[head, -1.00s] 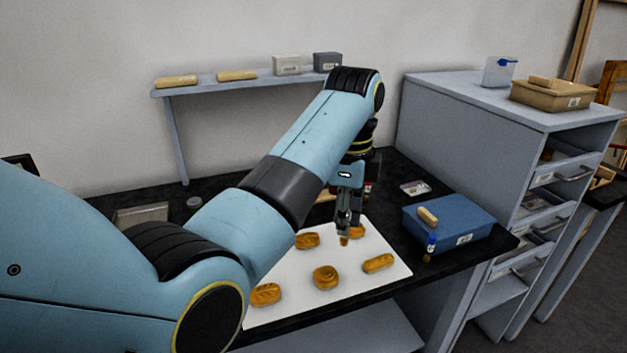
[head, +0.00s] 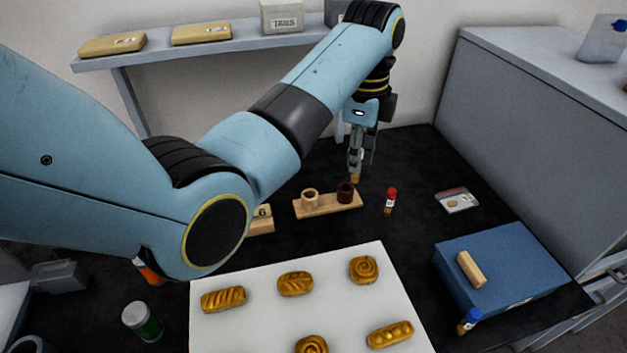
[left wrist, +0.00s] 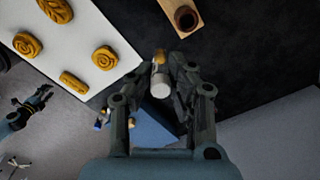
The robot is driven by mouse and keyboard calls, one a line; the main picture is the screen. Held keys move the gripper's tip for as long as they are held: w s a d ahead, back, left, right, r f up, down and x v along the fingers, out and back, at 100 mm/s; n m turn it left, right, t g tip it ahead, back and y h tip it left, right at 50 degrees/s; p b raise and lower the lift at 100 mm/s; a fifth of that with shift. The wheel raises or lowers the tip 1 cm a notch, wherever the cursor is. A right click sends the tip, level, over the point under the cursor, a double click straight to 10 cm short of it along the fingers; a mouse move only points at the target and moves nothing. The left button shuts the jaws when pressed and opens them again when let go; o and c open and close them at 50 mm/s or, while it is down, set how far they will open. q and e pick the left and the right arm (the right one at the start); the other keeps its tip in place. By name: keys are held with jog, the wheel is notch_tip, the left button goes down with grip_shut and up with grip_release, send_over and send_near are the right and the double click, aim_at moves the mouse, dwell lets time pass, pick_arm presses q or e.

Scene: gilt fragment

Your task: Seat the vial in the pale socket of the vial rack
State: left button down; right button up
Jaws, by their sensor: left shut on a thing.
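My left gripper (head: 356,168) is shut on a vial (head: 355,179) with amber contents. In the left wrist view the vial's white end (left wrist: 160,89) shows between the fingers (left wrist: 163,72). The vial rack (head: 328,206) is a light wooden strip on the black bench, with a pale socket (head: 310,198) at left and a dark brown socket (head: 346,193) at right. In the head view the vial appears just above and right of the dark socket, apart from it. The pale socket looks empty. What seems my right gripper (left wrist: 38,100) shows small in the left wrist view, its jaws unclear.
A red-capped vial (head: 390,202) stands right of the rack. A white tray (head: 250,325) of pastries lies nearer. A blue box (head: 515,265) with a wooden piece (head: 470,268) and a blue-capped vial (head: 468,321) are at right. A numbered block (head: 262,219) sits left of the rack.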

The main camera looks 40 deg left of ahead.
pick_arm(q)
jog(key=a+f, duration=0.3)
jog(key=s+a+f+p, duration=0.1)
jog(key=a+f, duration=0.2)
jog(key=s+a+f+p, duration=0.1)
jog(key=a+f, duration=0.1)
jog(key=f, duration=0.1)
jog(key=shift+s+a, duration=0.25)
jog(key=shift+a, duration=0.15)
jog(key=shift+f, duration=0.3)
jog(key=c, duration=1.2)
grip_release()
jog(key=shift+c, duration=0.2)
pick_arm(e)
jog(key=shift+w+d+r, duration=0.1)
jog(key=shift+w+r, duration=0.15)
jog(key=shift+r, duration=0.35)
jog(key=shift+w+d+r, duration=0.1)
jog(key=shift+w+r, duration=0.15)
jog(key=shift+r, duration=0.3)
